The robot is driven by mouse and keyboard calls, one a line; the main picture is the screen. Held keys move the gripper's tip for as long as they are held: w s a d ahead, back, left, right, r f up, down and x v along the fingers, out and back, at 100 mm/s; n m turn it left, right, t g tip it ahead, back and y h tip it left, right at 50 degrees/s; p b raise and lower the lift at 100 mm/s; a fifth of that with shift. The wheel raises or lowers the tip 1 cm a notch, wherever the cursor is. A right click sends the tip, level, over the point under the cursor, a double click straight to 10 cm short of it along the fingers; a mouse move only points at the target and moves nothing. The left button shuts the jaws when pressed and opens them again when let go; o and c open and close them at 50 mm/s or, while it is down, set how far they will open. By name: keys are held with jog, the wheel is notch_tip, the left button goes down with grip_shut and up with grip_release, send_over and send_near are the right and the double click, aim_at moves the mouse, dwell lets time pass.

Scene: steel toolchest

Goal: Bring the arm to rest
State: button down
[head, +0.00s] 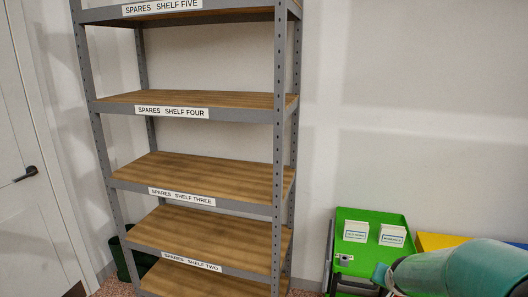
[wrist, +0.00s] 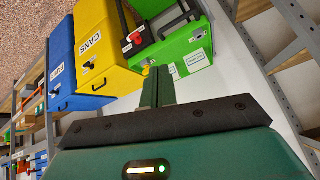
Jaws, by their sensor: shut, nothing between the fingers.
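My gripper (wrist: 158,82) shows in the wrist view as two dark green fingers pressed together beyond a black plate, with nothing between them. In that view it points toward the green bin (wrist: 186,38) and the yellow bin (wrist: 98,48); I cannot tell the exact gap. In the head view a teal part of my arm (head: 455,270) reaches in at the lower right, in front of the bins. The fingers cannot be made out in the head view.
A grey steel rack with wooden shelves, including shelf three (head: 200,178), stands left of centre; the visible shelf tops look empty. A white door (head: 35,215) is at far left. A blue bin (wrist: 68,70) stands beside the yellow one. The wall (head: 410,110) at right is bare.

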jog(key=s+a+r+n+y, duration=0.1)
jog(key=s+a+r+n, duration=0.1)
jog(key=s+a+r, duration=0.2)
jog(key=s+a+r+n+g, duration=0.1)
jog(key=s+a+r, duration=0.3)
jog(key=s+a, duration=0.4)
jog(key=s+a+r+n+y, duration=0.1)
jog(key=s+a+r+n, duration=0.3)
jog(key=s, duration=0.7)
jog(key=shift+a+r+g+y, duration=0.3)
jog(key=shift+a+r, duration=0.25)
jog(key=shift+a, duration=0.4)
jog(key=shift+d, duration=0.1)
